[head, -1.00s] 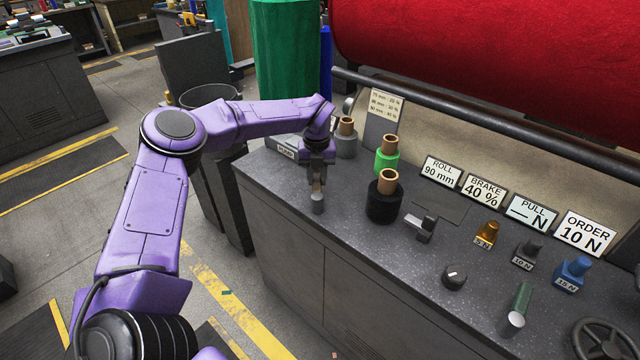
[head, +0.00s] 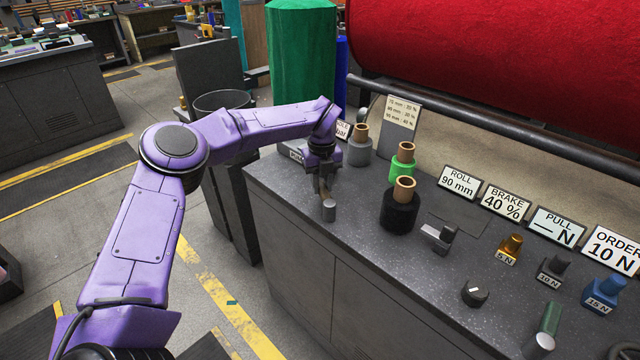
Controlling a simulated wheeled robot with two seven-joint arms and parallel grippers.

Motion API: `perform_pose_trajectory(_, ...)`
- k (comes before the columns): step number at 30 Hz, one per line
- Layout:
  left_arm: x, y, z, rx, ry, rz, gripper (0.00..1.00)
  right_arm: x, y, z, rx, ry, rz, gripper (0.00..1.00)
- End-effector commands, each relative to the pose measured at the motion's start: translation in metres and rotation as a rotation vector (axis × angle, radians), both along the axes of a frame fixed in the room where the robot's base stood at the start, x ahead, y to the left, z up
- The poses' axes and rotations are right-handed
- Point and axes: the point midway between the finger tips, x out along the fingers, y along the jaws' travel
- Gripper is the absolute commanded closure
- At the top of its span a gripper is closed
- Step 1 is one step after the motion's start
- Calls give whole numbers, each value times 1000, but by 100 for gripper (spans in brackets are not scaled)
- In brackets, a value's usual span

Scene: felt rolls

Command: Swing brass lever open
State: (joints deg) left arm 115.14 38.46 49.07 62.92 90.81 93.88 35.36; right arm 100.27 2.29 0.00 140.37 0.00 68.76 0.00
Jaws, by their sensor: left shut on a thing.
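My left gripper (head: 323,186) points down over the left front part of the grey bench. It is shut on a small brownish bar, which looks like the brass lever (head: 324,192); its jaws hide most of it. A short grey cylinder (head: 328,211) shows just below the bar, near the bench's front edge. Whether the bar joins the cylinder is too small to tell, and so is how far the lever is turned. My right gripper is not in view.
Grey (head: 359,152), green (head: 403,170) and black (head: 399,212) rolls stand upright right of the gripper. A grey handled block (head: 438,237), a dial (head: 475,292) and brass (head: 510,246) and blue (head: 604,293) weights lie further right. A large red roll (head: 500,60) hangs behind.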

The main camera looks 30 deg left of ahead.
Motion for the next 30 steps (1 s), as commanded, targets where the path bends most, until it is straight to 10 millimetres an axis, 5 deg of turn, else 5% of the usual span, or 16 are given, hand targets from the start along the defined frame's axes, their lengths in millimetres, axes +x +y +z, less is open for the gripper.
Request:
perform_pose_trajectory(3, 0, 1, 1, -1, 1, 10, 100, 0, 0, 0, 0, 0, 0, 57)
perform_pose_trajectory(4, 0, 1, 1, -1, 1, 10, 66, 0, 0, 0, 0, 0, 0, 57)
perform_pose_trajectory(6, 0, 1, 1, -1, 1, 9, 47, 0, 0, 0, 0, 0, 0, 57)
perform_pose_trajectory(17, 0, 1, 8, 0, -1, 5, 47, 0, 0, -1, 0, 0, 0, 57)
perform_pose_trajectory(30, 0, 1, 98, 0, -1, 8, 47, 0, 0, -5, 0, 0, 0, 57)
